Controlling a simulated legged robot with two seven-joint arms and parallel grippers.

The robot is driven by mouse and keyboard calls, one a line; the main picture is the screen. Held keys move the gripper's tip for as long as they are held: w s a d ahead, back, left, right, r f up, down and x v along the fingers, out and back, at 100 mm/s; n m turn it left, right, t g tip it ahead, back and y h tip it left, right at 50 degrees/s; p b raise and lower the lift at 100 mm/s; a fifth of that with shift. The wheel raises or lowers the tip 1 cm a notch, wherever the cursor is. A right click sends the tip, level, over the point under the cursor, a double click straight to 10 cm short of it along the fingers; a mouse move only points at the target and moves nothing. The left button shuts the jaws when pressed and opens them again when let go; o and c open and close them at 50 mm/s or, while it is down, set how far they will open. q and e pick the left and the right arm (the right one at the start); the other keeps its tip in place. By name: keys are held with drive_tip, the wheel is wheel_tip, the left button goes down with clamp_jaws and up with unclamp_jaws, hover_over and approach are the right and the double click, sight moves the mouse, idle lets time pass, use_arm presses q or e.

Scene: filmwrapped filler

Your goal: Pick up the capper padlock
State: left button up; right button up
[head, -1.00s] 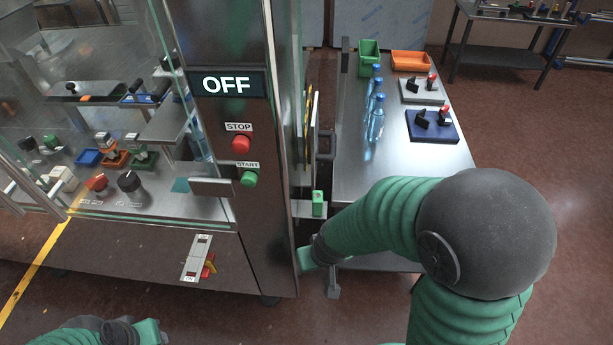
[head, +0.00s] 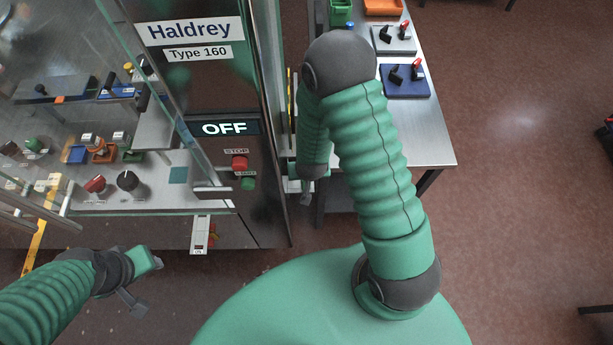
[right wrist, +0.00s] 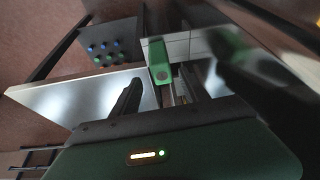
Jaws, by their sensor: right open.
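A small green block with a grey round spot, likely the capper padlock (right wrist: 160,72), shows in the right wrist view in front of a pale plate. My right gripper (right wrist: 176,88) is open, with its dark fingers apart. The green block lies ahead of the gap, and I see no contact. In the head view my right gripper (head: 306,196) hangs at the machine's right edge, beside the small ledge, and my arm hides much of that spot. My left gripper (head: 142,280) is low at the left, before the machine, away from the padlock; its jaw gap is unclear.
The glass-walled machine (head: 228,210) stands close on the left, its display reading OFF. A steel table (head: 428,140) on the right carries a blue board (head: 405,92), a grey board (head: 392,48), and green and orange bins (head: 382,6). Floor at right is open.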

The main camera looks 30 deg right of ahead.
drive_tip(key=shift+w+f, duration=0.35)
drive_tip(key=shift+f, duration=0.2)
drive_tip(key=shift+w+a+f, duration=0.1)
drive_tip(key=shift+f, duration=0.15)
drive_tip(key=f, duration=0.2)
drive_tip(key=f+p, duration=0.1)
drive_tip(key=f, duration=0.1)
drive_tip(key=shift+w, duration=0.25)
drive_tip(key=shift+w+d+f, duration=0.25)
drive_tip(key=shift+w+d, duration=0.05)
drive_tip(key=shift+d, duration=0.05)
drive_tip(key=shift+c, duration=0.7)
drive_tip(key=shift+s+d, duration=0.1)
drive_tip(key=c, duration=0.7)
use_arm(q)
drive_tip(key=shift+s+a+r, duration=0.15)
drive_tip(key=shift+a+r, duration=0.4)
drive_tip(key=shift+r, duration=0.1)
use_arm(e)
clamp_jaws()
